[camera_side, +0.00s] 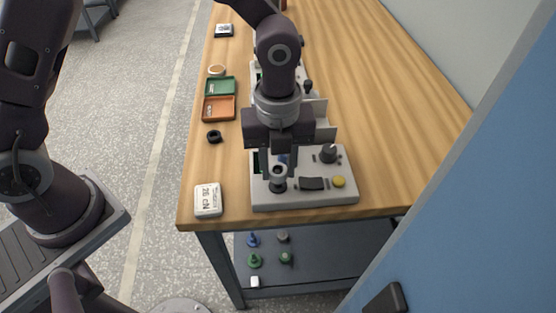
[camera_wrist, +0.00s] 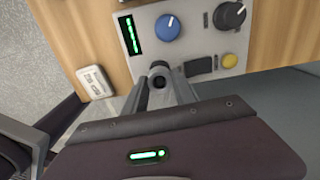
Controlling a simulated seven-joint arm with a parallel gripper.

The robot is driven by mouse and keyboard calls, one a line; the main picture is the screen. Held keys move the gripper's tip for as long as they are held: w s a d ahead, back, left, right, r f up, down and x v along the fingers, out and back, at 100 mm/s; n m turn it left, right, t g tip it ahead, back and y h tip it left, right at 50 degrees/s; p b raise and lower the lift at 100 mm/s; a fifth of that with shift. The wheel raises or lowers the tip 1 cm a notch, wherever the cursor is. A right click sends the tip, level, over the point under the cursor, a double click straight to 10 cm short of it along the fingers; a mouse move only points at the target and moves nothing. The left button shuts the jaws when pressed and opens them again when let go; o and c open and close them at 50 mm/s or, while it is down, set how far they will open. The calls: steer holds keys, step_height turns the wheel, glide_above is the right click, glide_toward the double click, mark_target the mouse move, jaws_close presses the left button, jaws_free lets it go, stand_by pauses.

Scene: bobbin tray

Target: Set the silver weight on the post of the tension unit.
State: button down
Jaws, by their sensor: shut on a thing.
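The tension unit (camera_side: 318,198) is a light grey box at the near end of the table, with knobs, a dark switch and a yellow button. It also fills the top of the wrist view (camera_wrist: 200,43). My gripper (camera_side: 279,172) points down over its front left part. Its fingers are shut on the silver weight (camera_side: 279,169), a small grey ring with a dark hole. In the wrist view the weight (camera_wrist: 159,70) shows between the fingertips (camera_wrist: 159,82). A dark round base (camera_side: 278,186) shows just below the weight. The post is hidden; I cannot tell whether the weight touches it.
A white card reading 26 cN (camera_side: 208,199) lies left of the unit. A black ring (camera_side: 214,136), an orange tray (camera_side: 219,115) and a green tray (camera_side: 220,87) lie along the left edge. Another grey unit stands behind my arm. The table's right side is clear.

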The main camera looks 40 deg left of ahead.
steer(key=shift+f, duration=1)
steer(key=shift+f, duration=0.25)
steer(key=c, duration=0.9)
jaws_free()
steer(key=shift+c, duration=0.2)
steer(key=r, duration=0.7)
steer(key=shift+a+r, duration=0.25)
steer(key=s+a+r+n+t+y, duration=0.1)
steer(key=s+a+r+n+t, duration=0.1)
steer(key=s+a+r+n, duration=0.35)
steer(key=s+a+r+n+t, duration=0.1)
steer(key=s+a+r+n, duration=0.2)
steer(key=a+r+n, duration=0.6)
steer(key=s+f+n+t+h, duration=0.1)
steer(key=s+n+t, duration=0.1)
steer(key=s+n, duration=0.6)
steer(key=n, duration=0.4)
steer(key=shift+a+t, duration=0.3)
